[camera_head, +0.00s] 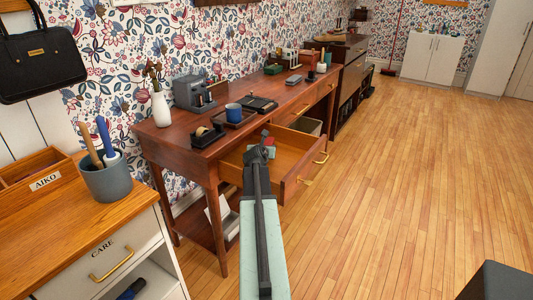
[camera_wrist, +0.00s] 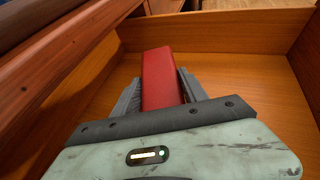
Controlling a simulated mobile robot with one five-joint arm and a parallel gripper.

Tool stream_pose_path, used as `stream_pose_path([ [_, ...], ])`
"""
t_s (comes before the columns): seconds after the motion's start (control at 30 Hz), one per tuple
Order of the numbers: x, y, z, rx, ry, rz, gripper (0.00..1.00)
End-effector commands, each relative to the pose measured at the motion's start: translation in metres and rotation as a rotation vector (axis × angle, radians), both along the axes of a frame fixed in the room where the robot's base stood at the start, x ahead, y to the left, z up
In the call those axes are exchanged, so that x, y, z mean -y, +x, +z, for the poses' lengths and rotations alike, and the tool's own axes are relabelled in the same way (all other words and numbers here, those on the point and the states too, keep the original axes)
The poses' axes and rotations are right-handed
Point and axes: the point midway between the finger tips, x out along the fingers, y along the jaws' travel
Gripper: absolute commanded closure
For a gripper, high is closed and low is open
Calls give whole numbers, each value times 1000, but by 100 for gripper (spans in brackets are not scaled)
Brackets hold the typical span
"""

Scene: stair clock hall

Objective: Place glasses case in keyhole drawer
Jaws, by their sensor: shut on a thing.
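In the wrist view my gripper (camera_wrist: 159,95) is shut on a red, box-shaped glasses case (camera_wrist: 161,72), with a grey finger on each side of it. The case points away from me inside an open wooden drawer (camera_wrist: 225,65). I cannot tell whether it touches the drawer floor. In the head view the drawer (camera_head: 295,190) is pulled out from the dark wood desk, with brass on its front. No keyhole is clear.
A cabinet marked CARE (camera_head: 105,255) stands at the left with a pen cup (camera_head: 108,180). The wooden floor (camera_head: 420,170) at the right is clear.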

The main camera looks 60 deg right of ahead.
Motion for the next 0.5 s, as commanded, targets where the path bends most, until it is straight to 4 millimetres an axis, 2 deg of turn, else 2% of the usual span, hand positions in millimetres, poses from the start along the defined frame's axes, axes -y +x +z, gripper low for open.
stream_pose_path([
  [0.03, 1, 0, -12, 1, 0, -1, 92],
  [0.07, 0, -1, -14, 1, 0, -1, 92],
  [0.43, 0, -1, -16, 1, 0, -1, 92],
  [0.47, 0, -2, -14, 1, 0, -1, 41],
  [0.5, 0, -2, -14, 0, 0, -2, 30],
])
